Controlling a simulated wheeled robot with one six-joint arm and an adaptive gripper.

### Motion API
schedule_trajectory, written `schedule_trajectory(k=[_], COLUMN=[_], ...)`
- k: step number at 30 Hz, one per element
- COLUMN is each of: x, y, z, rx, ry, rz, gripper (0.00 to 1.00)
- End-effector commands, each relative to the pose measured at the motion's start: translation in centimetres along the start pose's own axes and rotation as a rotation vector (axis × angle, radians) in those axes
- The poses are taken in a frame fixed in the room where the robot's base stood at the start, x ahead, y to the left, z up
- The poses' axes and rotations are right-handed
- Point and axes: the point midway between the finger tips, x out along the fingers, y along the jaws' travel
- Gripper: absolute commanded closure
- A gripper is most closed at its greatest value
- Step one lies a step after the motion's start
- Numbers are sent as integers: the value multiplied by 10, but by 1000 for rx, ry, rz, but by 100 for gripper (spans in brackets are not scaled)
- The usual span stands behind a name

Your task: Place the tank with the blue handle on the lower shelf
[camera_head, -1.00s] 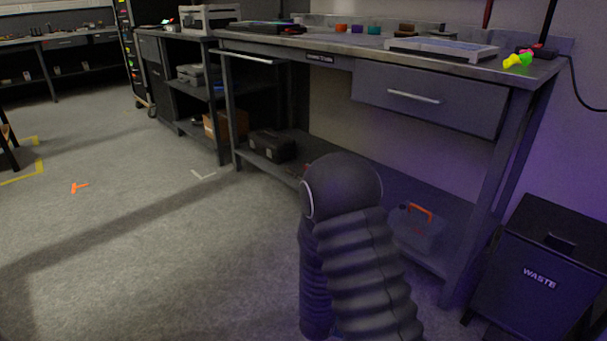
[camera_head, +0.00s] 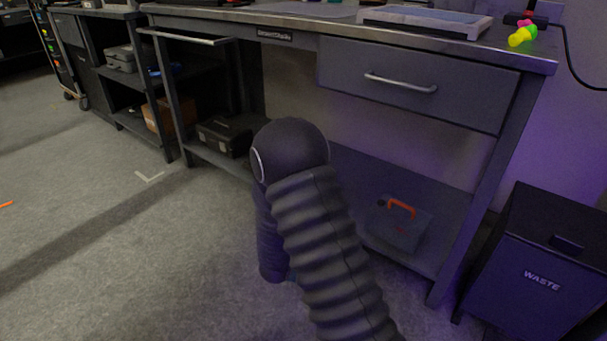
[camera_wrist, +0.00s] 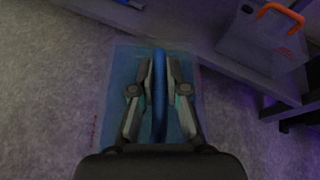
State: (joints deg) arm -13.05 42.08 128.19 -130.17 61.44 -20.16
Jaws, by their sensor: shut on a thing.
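In the wrist view my gripper (camera_wrist: 159,72) is shut on the blue handle (camera_wrist: 159,105) of a translucent bluish tank (camera_wrist: 125,75). The tank hangs over the grey floor, in front of the shelf edge. In the head view my dark arm hides nearly all of the tank and the gripper. The lower shelf (camera_head: 352,165) runs under the workbench. A translucent tank with an orange handle (camera_head: 398,225) stands on its right part; it also shows at the top right of the wrist view (camera_wrist: 262,42).
A black toolbox (camera_head: 228,134) sits on the lower shelf's left part. A bench leg (camera_head: 478,205) and a dark waste bin (camera_head: 535,265) stand at the right. The drawer (camera_head: 415,85) and benchtop overhang the shelf. Shelf room shows left of the orange-handled tank, partly hidden by my arm.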

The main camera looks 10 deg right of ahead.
Motion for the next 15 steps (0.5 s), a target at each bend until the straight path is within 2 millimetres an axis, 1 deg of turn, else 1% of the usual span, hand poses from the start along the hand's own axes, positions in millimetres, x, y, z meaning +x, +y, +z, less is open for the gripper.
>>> schedule_trajectory(k=[1, 7, 15], x=[14, 66, 137], y=[1, -1, -13], z=[9, 35, 73], rx=[14, 50, 94], ry=[-3, 15, 39], rz=[-20, -105, -213], gripper=[100, 100, 100])
